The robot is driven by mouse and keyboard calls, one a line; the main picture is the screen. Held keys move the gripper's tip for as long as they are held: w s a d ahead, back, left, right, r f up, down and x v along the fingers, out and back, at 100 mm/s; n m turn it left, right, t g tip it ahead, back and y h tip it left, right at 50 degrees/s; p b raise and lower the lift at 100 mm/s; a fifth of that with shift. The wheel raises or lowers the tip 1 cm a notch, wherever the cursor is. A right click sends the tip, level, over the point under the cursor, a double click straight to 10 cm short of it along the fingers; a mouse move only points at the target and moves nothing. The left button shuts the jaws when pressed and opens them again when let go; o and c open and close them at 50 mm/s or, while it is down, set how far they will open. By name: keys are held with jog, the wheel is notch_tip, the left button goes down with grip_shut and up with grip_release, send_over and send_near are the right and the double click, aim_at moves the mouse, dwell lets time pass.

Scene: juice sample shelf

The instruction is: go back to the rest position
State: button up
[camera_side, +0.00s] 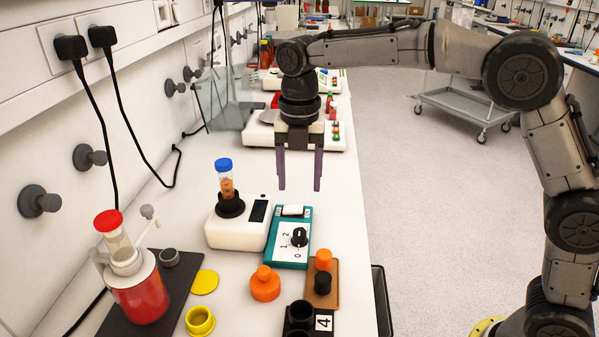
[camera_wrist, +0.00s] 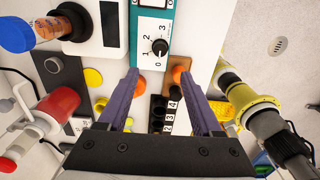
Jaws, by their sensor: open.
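My gripper (camera_side: 300,186) hangs fingers down above the bench in the side view, open and empty, with its two purple fingers apart. It is above and just behind the teal control box (camera_side: 290,238), clear of everything. A blue-capped sample tube (camera_side: 225,178) with orange contents stands upright in the black holder of a white device (camera_side: 237,230), left of my gripper. The tube's blue cap also shows at the upper left of the wrist view (camera_wrist: 17,34).
A red-filled vessel (camera_side: 140,290) stands at the front left. An orange knob-shaped piece (camera_side: 265,284), a brown tray (camera_side: 334,288) and a black numbered rack (camera_side: 299,318) sit in front. White instruments (camera_side: 262,133) stand behind my gripper.

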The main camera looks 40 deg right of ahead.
jog(key=shift+r, duration=0.5)
